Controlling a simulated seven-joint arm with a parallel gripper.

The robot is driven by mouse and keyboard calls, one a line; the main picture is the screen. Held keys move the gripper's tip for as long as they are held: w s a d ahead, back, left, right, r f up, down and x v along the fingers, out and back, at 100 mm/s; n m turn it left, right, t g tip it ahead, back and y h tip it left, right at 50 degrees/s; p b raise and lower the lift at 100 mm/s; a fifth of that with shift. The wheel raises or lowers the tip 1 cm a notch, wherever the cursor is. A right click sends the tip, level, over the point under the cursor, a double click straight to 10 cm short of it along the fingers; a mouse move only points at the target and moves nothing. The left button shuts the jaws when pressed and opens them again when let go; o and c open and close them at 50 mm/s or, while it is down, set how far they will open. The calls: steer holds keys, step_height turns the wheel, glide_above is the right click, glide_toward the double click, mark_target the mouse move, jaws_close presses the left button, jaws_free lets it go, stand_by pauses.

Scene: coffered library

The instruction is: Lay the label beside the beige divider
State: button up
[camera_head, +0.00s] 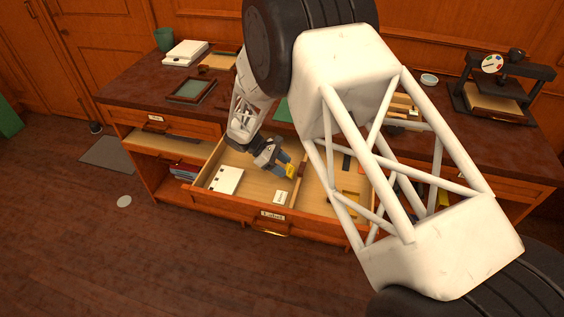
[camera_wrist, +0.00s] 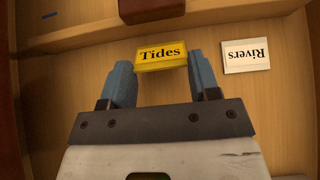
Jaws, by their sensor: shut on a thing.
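My gripper (camera_wrist: 162,72) is shut on a yellow label (camera_wrist: 160,54) reading "Tides", held between its two blue fingertips. In the head view my gripper (camera_head: 284,166) is low inside the left part of the open drawer, with the yellow label (camera_head: 291,171) at its tip. The light wooden divider (camera_wrist: 75,38) crosses the top of the wrist view, a little beyond the label and apart from it in the picture. A white label (camera_wrist: 246,56) reading "Rivers" lies on the drawer floor to the right; it also shows in the head view (camera_head: 280,197). I cannot tell the yellow label's height above the floor.
A dark red-brown block (camera_wrist: 165,9) sits at the divider. A white panel with dark dots (camera_head: 226,180) lies in the drawer's left end. The drawer front (camera_head: 240,212) bounds the near side. Bare floor shows between these. My arm hides part of the right compartment.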

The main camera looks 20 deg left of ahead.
steer(key=shift+f, duration=0.7)
steer(key=o, duration=1)
steer(key=shift+c, duration=0.2)
steer(key=shift+a, duration=0.1)
steer(key=shift+d+r+v, duration=0.1)
steer(key=shift+r+v, duration=0.05)
steer(key=shift+v, duration=0.95)
steer(key=shift+d+r+v, duration=0.1)
steer(key=shift+v, duration=1.05)
steer(key=shift+d+r+v, duration=0.1)
steer(key=shift+r+v, duration=0.05)
steer(key=shift+v, duration=0.95)
steer(key=shift+a+r, duration=0.15)
steer(key=v, duration=0.7)
steer(key=shift+a, duration=0.2)
